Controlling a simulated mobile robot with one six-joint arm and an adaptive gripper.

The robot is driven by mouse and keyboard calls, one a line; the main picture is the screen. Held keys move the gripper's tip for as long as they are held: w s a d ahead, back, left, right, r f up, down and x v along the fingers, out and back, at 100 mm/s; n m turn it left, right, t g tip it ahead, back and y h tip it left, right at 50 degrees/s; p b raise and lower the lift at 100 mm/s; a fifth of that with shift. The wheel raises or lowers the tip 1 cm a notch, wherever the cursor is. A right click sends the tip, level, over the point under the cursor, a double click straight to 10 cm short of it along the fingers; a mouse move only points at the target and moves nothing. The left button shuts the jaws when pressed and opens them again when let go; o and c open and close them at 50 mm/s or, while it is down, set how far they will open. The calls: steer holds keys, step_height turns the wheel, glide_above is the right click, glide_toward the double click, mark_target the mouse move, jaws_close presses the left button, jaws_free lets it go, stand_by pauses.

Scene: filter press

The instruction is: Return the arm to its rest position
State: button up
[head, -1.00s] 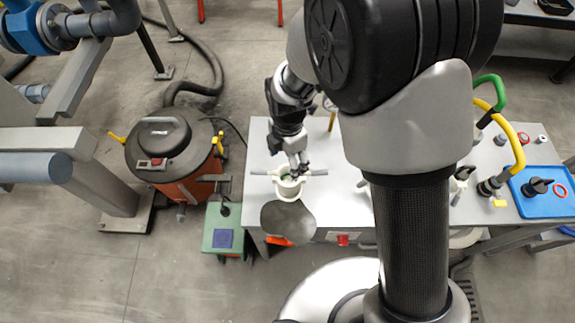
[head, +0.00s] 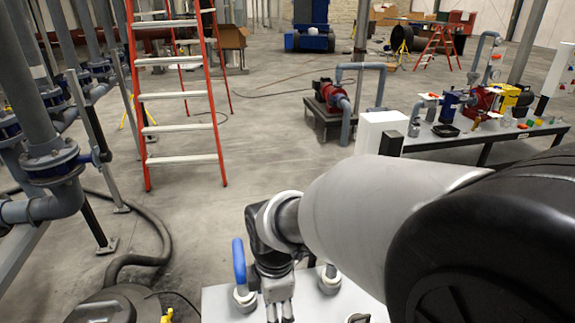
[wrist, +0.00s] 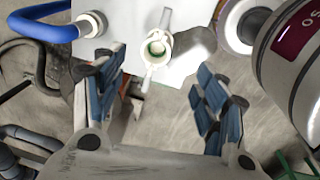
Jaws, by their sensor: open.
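My gripper (wrist: 160,95) is open and empty in the wrist view, its two blue-padded fingers spread wide apart. Beyond them a white two-handled cup-like part (wrist: 157,48), with green inside, stands on the white table (wrist: 115,25). In the head view my gripper (head: 280,310) points down over the table (head: 218,298) at the bottom edge, and its fingertips are cut off by the frame. My arm reaches in from the right and hides much of the table.
A blue-handled hose fitting (head: 240,265) stands on the table just left of my gripper; its blue hose (wrist: 40,35) shows in the wrist view. A red ladder (head: 180,90) stands behind. A second table (head: 480,132) with parts is at the right. Open floor lies between.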

steer(key=s+d+r+m+t, duration=0.1)
steer(key=s+d+r+m, duration=0.4)
steer(key=m, duration=0.5)
steer(key=s+d+r+m+t, duration=0.2)
steer(key=s+d+r+m, duration=0.4)
steer(key=s+d+m, duration=0.3)
steer(key=d+m, duration=0.2)
steer(key=d, duration=0.1)
steer(key=shift+s+d+r+t+h, duration=0.15)
steer(key=shift+r+t+h, duration=0.1)
steer(key=shift+t+h, duration=0.05)
